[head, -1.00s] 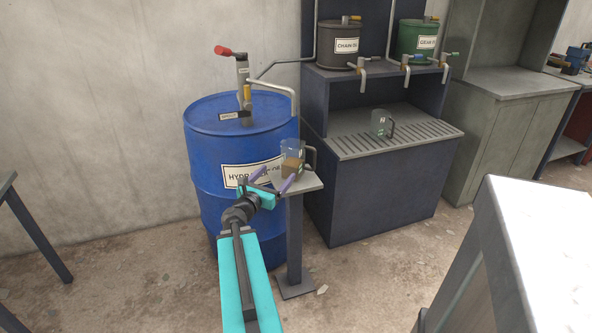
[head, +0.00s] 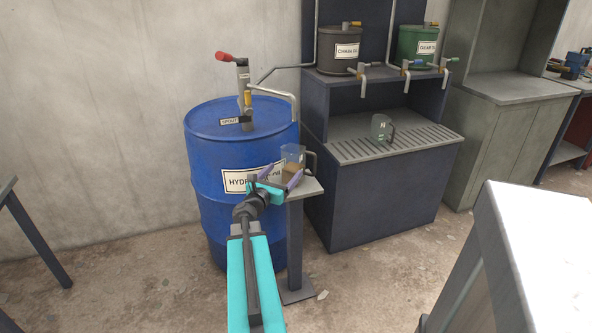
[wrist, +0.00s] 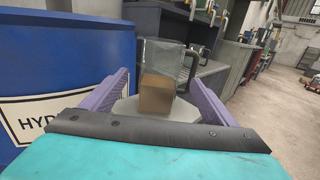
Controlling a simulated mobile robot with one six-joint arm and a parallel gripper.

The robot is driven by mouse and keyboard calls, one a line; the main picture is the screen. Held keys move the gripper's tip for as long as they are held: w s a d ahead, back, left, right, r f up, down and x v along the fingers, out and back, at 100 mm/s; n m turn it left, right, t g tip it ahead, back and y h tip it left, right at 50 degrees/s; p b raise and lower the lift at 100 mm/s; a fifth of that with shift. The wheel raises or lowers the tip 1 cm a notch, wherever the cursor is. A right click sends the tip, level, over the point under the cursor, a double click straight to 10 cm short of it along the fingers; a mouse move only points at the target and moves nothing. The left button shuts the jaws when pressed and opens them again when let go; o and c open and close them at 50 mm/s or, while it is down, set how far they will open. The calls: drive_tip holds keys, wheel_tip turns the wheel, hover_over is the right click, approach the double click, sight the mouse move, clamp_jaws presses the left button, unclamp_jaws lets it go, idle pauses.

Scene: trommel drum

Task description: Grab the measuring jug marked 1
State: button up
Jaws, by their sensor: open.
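A clear measuring jug (head: 293,156) with brown contents and a dark handle on its right stands upright on a small grey stand (head: 312,187). It also shows in the wrist view (wrist: 163,57), straight ahead; I cannot read a mark on it. My gripper (head: 273,179) is open and empty, its two purple fingers pointing at this jug. In the wrist view one finger lies to each side of the jug; whether the tips reach past its front is unclear. A second, dark greenish jug (head: 380,128) with a small pale mark stands on the slotted bench; the mark is too small to read.
A blue hydraulic oil drum (head: 215,145) stands close to the left of the stand and my gripper. The dark dispensing bench (head: 375,195) with taps is behind to the right. A pale-topped table (head: 530,235) is at the right front. The floor between is clear.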

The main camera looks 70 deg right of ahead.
sight(289, 166)
drive_tip(key=shift+s+d, duration=0.2)
drive_tip(key=shift+d, duration=1.85)
drive_tip(key=shift+s+d+f, duration=0.15)
drive_tip(key=shift+d, duration=1.15)
drive_tip(key=shift+s+d+f, duration=0.1)
drive_tip(key=shift+s+d, duration=0.05)
drive_tip(key=shift+d, duration=1.15)
drive_tip(key=c, duration=1.6)
drive_tip(key=shift+r+p, duration=0.15)
drive_tip(key=shift+p, duration=0.15)
